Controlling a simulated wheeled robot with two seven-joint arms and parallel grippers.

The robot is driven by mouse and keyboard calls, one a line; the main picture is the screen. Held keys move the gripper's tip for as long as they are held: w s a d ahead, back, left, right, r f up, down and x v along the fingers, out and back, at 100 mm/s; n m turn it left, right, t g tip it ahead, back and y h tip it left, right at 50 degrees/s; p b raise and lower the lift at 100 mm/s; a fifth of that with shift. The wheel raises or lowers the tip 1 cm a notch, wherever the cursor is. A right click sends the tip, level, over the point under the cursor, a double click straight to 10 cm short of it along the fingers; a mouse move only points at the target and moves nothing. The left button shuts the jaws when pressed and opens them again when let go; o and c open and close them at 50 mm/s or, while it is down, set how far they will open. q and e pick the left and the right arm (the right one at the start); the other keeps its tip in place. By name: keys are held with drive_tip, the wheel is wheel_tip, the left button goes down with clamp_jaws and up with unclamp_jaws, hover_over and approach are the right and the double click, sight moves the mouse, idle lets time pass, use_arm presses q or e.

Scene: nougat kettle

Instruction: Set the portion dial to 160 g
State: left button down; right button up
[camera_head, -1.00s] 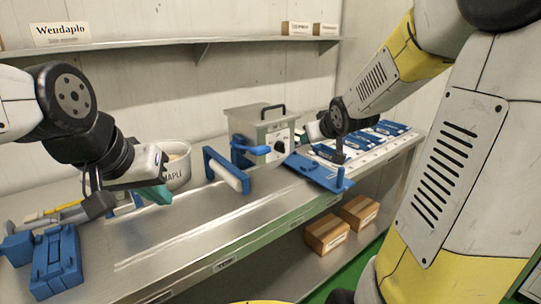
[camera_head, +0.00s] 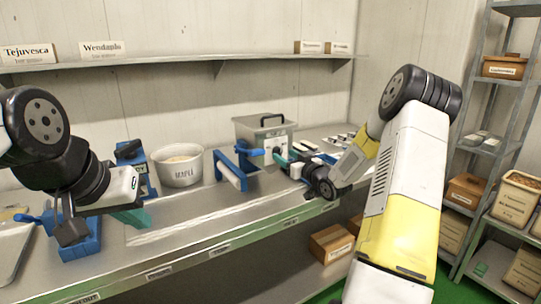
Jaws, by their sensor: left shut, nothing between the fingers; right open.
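The grey lidded machine (camera_head: 249,130) stands on the steel bench at centre, with a black handle on top. Its front has a pale panel (camera_head: 271,144) with the dark portion dial (camera_head: 276,150). The dial's marks are too small to read, and part of the front is hidden. My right gripper (camera_head: 282,161) is open, its teal fingertips close to the dial; I cannot tell if they touch it. My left gripper (camera_head: 138,217) is shut and empty above the bench at left, far from the machine.
A blue frame with a white roller (camera_head: 230,174) stands left of the machine. A white pot (camera_head: 179,170) stands further left, beside blue devices. A shelf (camera_head: 170,60) runs along the wall. The front middle bench is clear.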

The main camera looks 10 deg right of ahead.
sight(281, 153)
drive_tip(key=shift+x, duration=1.65)
clamp_jaws()
drive_tip(key=m, duration=0.6)
drive_tip(key=shift+d+m, duration=0.1)
drive_tip(key=shift+m, duration=0.2)
drive_tip(key=m, duration=0.5)
drive_tip(key=shift+m, duration=0.3)
